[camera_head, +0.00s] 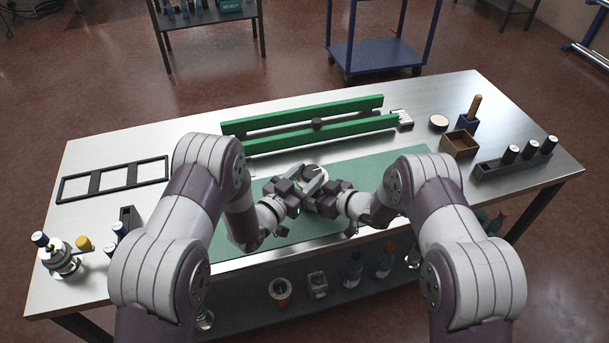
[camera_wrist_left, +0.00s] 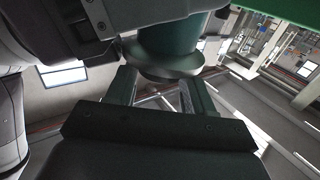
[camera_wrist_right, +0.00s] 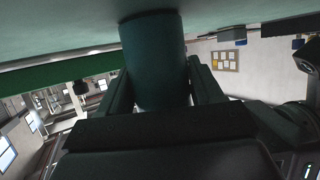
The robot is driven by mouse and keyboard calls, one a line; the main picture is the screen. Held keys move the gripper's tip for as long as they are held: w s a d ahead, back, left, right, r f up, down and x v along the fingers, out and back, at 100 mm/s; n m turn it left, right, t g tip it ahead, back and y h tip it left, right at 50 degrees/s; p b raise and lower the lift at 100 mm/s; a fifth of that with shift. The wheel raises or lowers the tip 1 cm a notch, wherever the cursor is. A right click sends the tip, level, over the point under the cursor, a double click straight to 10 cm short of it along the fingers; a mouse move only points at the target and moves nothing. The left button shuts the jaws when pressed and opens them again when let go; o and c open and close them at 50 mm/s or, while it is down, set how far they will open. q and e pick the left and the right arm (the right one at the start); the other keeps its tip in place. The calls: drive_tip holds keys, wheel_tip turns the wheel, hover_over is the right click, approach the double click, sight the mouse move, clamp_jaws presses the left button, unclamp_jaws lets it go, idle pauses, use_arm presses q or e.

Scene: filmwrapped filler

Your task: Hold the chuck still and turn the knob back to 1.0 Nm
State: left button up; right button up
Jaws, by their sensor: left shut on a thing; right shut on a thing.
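The chuck stands upright on the green mat (camera_head: 375,162), mostly hidden by my grippers in the head view. Its dark green cylindrical body shows in the right wrist view (camera_wrist_right: 153,60), between the fingers of my right gripper (camera_head: 322,197). A silver round part, seemingly the knob (camera_head: 312,170), is on top. In the left wrist view this knob (camera_wrist_left: 162,62) sits between the fingers of my left gripper (camera_head: 313,184), with green body beyond it. Both grippers are shut, the left above the right and close together. The torque scale cannot be read.
Two green rails (camera_head: 320,129) lie behind the grippers. A black frame (camera_head: 113,180) lies at left, near a metal fixture (camera_head: 62,258). At right are a brown box (camera_head: 460,144) and a black rack (camera_head: 515,160) with several capped pieces. The mat's right part is clear.

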use_arm(q)
drive_tip(key=shift+d+n+t+y, duration=0.1)
drive_tip(key=shift+n+t+y, duration=0.35)
drive_tip(key=shift+y, duration=0.25)
use_arm(e)
drive_tip(key=shift+f, duration=0.1)
use_arm(q)
drive_tip(key=o, duration=0.8)
drive_tip(key=shift+c, duration=0.2)
